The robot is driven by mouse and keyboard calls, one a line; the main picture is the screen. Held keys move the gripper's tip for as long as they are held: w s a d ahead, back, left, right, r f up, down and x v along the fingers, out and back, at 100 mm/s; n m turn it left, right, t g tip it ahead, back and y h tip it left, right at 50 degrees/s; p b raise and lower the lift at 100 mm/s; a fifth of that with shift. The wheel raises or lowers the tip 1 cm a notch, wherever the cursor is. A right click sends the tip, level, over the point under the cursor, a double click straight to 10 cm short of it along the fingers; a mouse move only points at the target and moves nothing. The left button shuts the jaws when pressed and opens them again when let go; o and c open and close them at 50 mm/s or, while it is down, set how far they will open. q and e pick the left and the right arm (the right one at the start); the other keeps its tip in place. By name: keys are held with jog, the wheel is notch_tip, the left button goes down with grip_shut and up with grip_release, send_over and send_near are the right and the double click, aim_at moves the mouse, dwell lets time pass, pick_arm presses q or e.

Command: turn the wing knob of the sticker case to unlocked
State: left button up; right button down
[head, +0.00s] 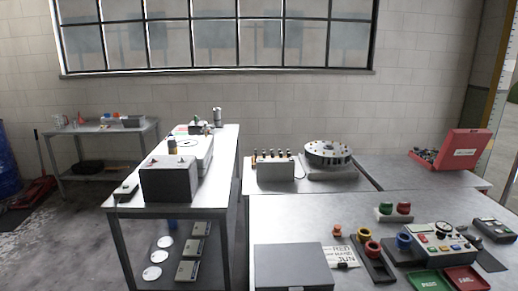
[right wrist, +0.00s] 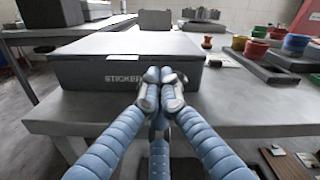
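The sticker case is a flat dark grey box (right wrist: 85,72) at the front of the grey table in the right wrist view, with "STICKER" lettering on its front face. It also shows at the bottom of the head view as a grey box (head: 293,268). My right gripper (right wrist: 161,76) has blue ribbed fingers with their tips together in front of the case's front face, right of the visible lettering. I cannot tell whether the tips touch the case. No wing knob is visible; the fingers cover part of the front. My left gripper is in neither view.
Right of the case are a paper label sheet (head: 341,256), red, yellow and blue rings on a dark block (head: 374,262), and a control box (head: 440,243). Green (head: 430,281) and red (head: 466,279) trays lie at the front right. Bare tabletop (head: 290,217) lies behind the case.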

jog(key=shift+d+f+b, duration=0.25)
jog(key=shift+d+b, duration=0.1)
dwell(0.4)
jog(key=shift+d+r, duration=0.25)
dwell(0.4)
jog(key=shift+d+r+b, duration=0.1)
jog(key=shift+d+b, duration=0.2)
jog(key=shift+d, duration=0.15)
dwell(0.3)
jog(key=shift+r, duration=0.15)
jog(key=shift+r+p, duration=0.2)
jog(key=shift+p, duration=0.15)
jog(key=s, duration=0.6)
jog(key=shift+r, duration=0.1)
